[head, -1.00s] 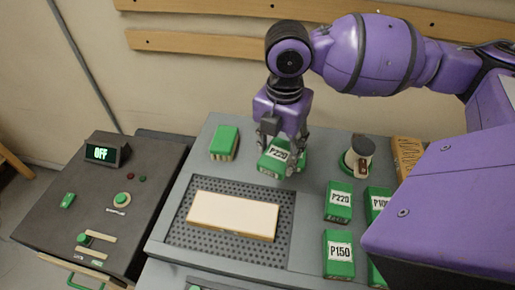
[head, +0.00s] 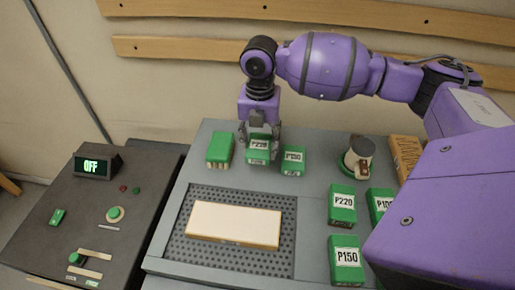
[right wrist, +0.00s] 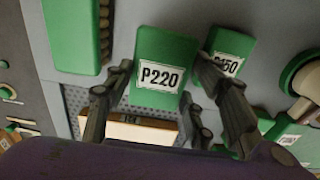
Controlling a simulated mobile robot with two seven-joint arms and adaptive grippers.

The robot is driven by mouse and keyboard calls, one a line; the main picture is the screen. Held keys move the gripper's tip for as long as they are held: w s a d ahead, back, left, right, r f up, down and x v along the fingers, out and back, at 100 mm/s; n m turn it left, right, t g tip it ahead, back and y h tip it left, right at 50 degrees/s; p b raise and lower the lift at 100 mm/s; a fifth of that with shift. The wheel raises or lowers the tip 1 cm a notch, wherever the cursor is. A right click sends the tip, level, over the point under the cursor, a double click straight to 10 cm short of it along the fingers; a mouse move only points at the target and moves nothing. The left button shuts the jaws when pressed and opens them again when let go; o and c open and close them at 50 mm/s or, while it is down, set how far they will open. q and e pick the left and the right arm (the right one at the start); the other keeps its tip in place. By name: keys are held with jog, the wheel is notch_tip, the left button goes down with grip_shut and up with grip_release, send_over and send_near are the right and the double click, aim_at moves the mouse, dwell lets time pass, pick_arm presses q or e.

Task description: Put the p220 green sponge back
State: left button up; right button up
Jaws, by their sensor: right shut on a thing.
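A green sponge block with a white P220 label (head: 258,152) is at the back of the grey bench, between a green brush-like block and a P150 block. My right gripper (head: 260,134) is above it, with its fingers down on it. In the right wrist view the P220 sponge (right wrist: 164,62) sits between the fingers, label facing the camera, and the gripper (right wrist: 165,105) is shut on it. I cannot tell whether its underside touches the bench. A second green P220 block (head: 342,203) stands on the right side of the bench. My left gripper is not in view.
The green brush-like block (head: 220,150) is left of the held sponge; the P150 block (head: 292,160) is close on its right. A wooden board (head: 235,223) lies on the perforated mat (head: 180,240).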

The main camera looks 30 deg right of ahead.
aim_at(257, 149)
jog(key=shift+w+f, duration=0.7)
jog(key=shift+f, duration=0.05)
jog(key=shift+w+d+f, duration=0.15)
jog(key=shift+f, duration=1.55)
jog(key=shift+f, duration=0.1)
jog(key=shift+f, duration=0.1)
jog(key=o, duration=1.1)
jog(key=shift+o, duration=0.2)
notch_tip(257, 149, up, 12)
jog(key=shift+r, duration=0.25)
